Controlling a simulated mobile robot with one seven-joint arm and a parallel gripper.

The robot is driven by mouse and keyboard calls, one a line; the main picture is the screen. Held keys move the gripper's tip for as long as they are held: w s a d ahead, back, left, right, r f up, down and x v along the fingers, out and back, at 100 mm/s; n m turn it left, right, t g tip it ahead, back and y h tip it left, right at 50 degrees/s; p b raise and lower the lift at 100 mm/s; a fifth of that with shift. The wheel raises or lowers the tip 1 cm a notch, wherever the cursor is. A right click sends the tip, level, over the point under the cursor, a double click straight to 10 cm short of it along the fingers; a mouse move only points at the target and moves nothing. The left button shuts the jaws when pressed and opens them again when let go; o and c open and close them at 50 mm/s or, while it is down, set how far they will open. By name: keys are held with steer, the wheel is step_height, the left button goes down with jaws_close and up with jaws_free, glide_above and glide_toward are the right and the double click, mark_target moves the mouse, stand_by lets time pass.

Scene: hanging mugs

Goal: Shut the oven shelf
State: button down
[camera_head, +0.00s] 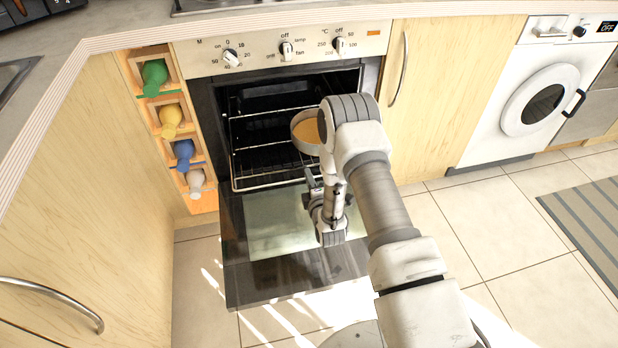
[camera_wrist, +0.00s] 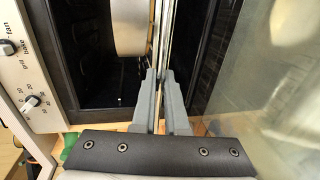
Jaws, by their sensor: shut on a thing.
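The oven (camera_head: 205,100) is open, with its glass door (camera_head: 262,275) folded down. A wire shelf (camera_head: 262,182) sits in the cavity, with its front edge out over the inner side of the door. A round pan (camera_head: 303,131) with an orange-brown filling rests on the shelf, partly hidden by my arm. My gripper (camera_head: 314,184) is at the right part of the shelf's front edge. In the wrist view my gripper (camera_wrist: 161,78) is shut on the thin metal rods of the shelf (camera_wrist: 164,38). The pan's side (camera_wrist: 130,28) shows close beside the fingers.
Wooden cubbies (camera_head: 181,125) with coloured bottles stand left of the oven. A cabinet door (camera_head: 440,90) and a washing machine (camera_head: 535,92) are to the right.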

mark_target(301, 146)
steer(key=r+x, duration=0.1)
steer(key=x, duration=0.7)
steer(key=r+x, duration=0.2)
steer(key=x, duration=0.7)
steer(key=r+x, duration=0.1)
steer(key=x, duration=0.7)
steer(key=shift+w+a+r, duration=0.3)
steer(key=shift+w, duration=0.35)
steer(key=c, duration=0.9)
jaws_free()
steer(key=shift+c, duration=0.2)
steer(key=shift+s, duration=0.1)
steer(key=shift+s+d+r+p, duration=0.15)
steer(key=shift+s+r+p, duration=0.25)
steer(key=shift+s+p, duration=0.5)
steer(key=p+v, duration=0.7)
steer(key=v, duration=0.8)
steer(key=shift+s+d+f+p, duration=0.1)
steer(key=shift+s+d+p, duration=0.1)
steer(key=shift+p, duration=0.1)
